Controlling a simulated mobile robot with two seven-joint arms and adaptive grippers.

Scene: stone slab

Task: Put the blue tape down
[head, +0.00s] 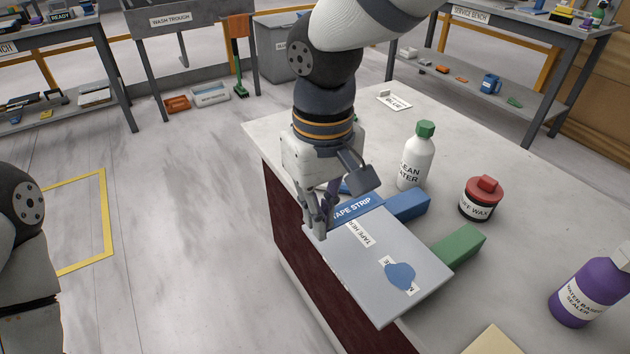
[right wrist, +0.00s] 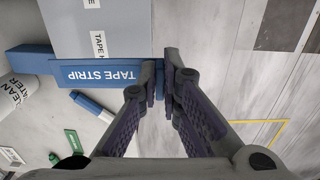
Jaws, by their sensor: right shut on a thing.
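The blue tape strip (head: 352,208), lettered TAPE STRIP, lies along the far edge of a flat grey board (head: 385,285) on the stone slab. The right wrist view also shows the strip (right wrist: 100,75) beside the board (right wrist: 110,22). My right gripper (head: 320,215) points down at the slab's left edge, its fingers shut on the strip's end; the fingertips show in the right wrist view (right wrist: 165,78). A partly covered TAPE HERE label (head: 361,233) is on the board. I cannot tell whether the strip touches the board. My left gripper is out of view.
Blue (head: 408,206) and green (head: 460,244) blocks sit against the board. A white bottle (head: 416,165), red-lidded jar (head: 481,200) and purple bottle (head: 590,290) stand to the right. A blue-and-white pen-like item (right wrist: 92,104) lies near the strip. The slab's far part (head: 390,125) is mostly clear.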

